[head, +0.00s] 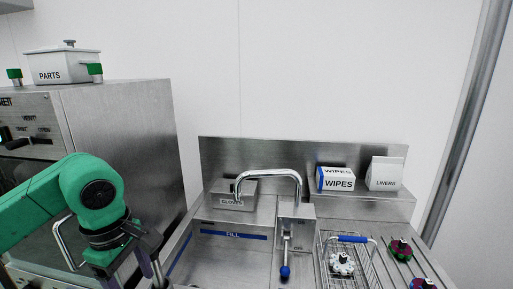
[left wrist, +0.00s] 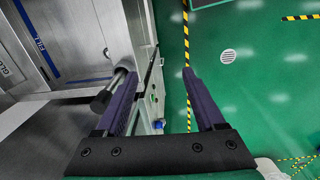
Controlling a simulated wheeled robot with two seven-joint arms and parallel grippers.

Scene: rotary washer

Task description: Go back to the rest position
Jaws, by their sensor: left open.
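My left arm, green with a black wrist, comes in from the left in the head view. Its gripper (head: 150,268) hangs low, in front of the steel washer cabinet (head: 130,125) and beside the left edge of the sink (head: 215,262). In the left wrist view the two dark fingers of the gripper (left wrist: 160,78) are spread apart with nothing held between them. A short metal cylinder with a dark end (left wrist: 106,96) shows beside the left finger; I cannot tell whether they touch. My right gripper is not in view.
A curved handle (head: 66,240) on the cabinet front is close to my left arm. A faucet (head: 270,175) stands over the sink. A wire basket (head: 328,262) holds a white part. Green floor (left wrist: 250,80) lies open on the right of the wrist view.

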